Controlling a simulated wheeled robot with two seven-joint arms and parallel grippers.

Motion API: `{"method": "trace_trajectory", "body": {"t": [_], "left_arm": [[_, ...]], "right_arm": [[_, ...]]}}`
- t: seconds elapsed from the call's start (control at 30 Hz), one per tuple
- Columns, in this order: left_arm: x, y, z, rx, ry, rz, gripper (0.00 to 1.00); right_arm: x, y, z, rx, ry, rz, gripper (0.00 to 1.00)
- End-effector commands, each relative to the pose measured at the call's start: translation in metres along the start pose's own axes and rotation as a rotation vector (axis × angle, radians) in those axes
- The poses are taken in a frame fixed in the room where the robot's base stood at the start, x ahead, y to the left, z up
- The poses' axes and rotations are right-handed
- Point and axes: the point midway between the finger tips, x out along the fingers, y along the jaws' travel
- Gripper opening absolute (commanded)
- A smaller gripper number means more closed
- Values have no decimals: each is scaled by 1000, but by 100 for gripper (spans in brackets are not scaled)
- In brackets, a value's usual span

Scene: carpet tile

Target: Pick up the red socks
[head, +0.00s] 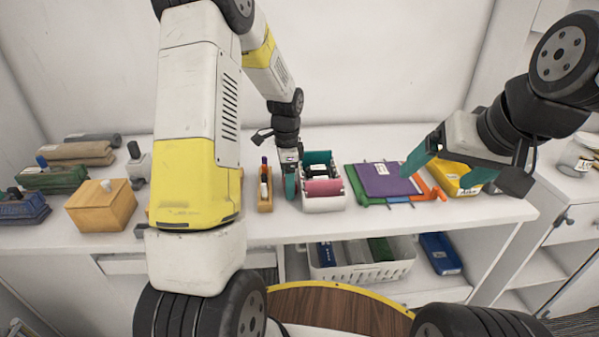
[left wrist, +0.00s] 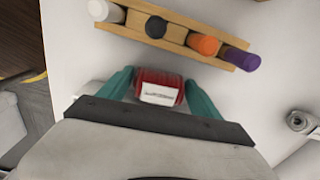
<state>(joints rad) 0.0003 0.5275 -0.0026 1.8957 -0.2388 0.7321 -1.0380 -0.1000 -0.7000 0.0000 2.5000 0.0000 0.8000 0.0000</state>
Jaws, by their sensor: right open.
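The red socks (left wrist: 160,88) show as a small red bundle with a white label in the left wrist view. They lie between the teal fingers of my left gripper (left wrist: 159,77), close to both; I cannot tell whether the fingers press on them. In the head view my left gripper (head: 289,183) is low at the table, between a wooden marker holder (head: 265,203) and a white bin (head: 323,204). The red socks are hidden there. My right gripper (head: 445,171) is open and empty, above the right part of the table.
The white bin holds a pink roll (head: 322,188) and teal and black items. Right of it lie a purple folder (head: 384,180) and a yellow pack (head: 455,180). A wooden box (head: 100,207) stands left. A white basket (head: 355,267) is on the shelf below.

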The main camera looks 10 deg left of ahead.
Motion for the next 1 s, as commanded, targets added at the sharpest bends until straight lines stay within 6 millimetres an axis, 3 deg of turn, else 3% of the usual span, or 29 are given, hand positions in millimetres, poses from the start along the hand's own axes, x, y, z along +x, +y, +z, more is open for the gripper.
{"method": "trace_trajectory", "body": {"t": [0.03, 0.23, 0.57, 0.83, 1.0], "left_arm": [[0, 0, 0, 0, 0, 0, 61], [0, 0, 0, 0, 0, 0, 25], [-5, 0, 0, -1, 1, -1, 25], [-37, -1, 0, -1, 2, -4, 25], [-40, 36, 12, 0, 0, 0, 25]], "right_arm": [[0, 0, 0, 0, 0, 0, 88], [0, 0, 0, 0, 0, 0, 88], [0, 0, 0, 0, 0, 0, 88], [0, 0, 0, 0, 0, 0, 88], [0, 0, 0, 0, 0, 0, 88]]}}
